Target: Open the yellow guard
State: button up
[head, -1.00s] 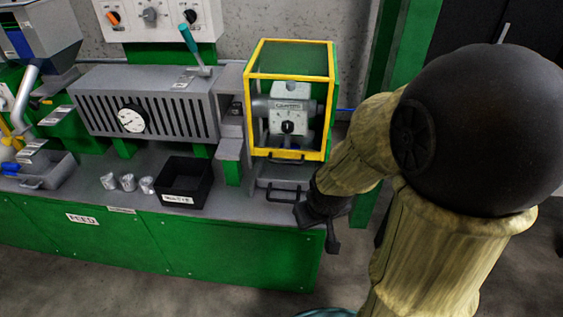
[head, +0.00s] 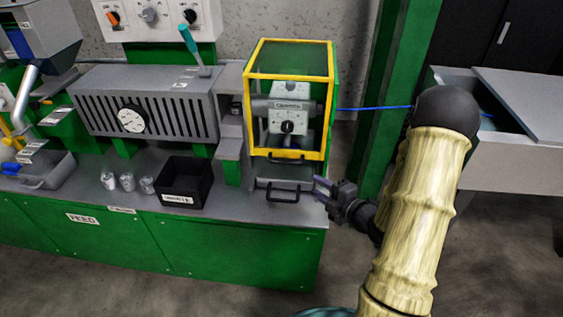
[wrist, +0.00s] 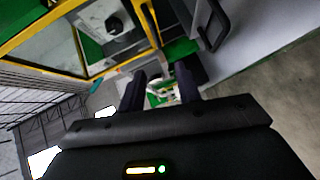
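The yellow guard (head: 330,105) is a yellow-framed box with clear panels around a grey machine head (head: 289,115). Its front looks shut, with a dark bar handle (head: 286,160) along the lower edge. In the wrist view the yellow frame (wrist: 81,52) is tilted at upper left. My gripper (head: 322,189) is at the bench's right end, right of and below the guard, apart from it. Its fingers point left. In the wrist view my gripper (wrist: 159,78) has its two fingers apart with nothing between them.
A black bin (head: 184,183) and metal cups (head: 127,182) stand to the left. A blue cable (head: 375,108) runs right to a grey open-topped box (head: 470,135).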

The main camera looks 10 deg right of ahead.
aim_at(284, 163)
jog(key=shift+s+r, duration=0.1)
jog(key=shift+r, duration=0.05)
jog(key=x, duration=1.7)
jog(key=shift+w+a+r+p, duration=0.15)
jog(key=shift+w+r+p, duration=0.05)
jog(key=shift+w+p, duration=0.15)
jog(key=shift+s, duration=0.15)
jog(key=shift+c, duration=0.3)
grip_shut()
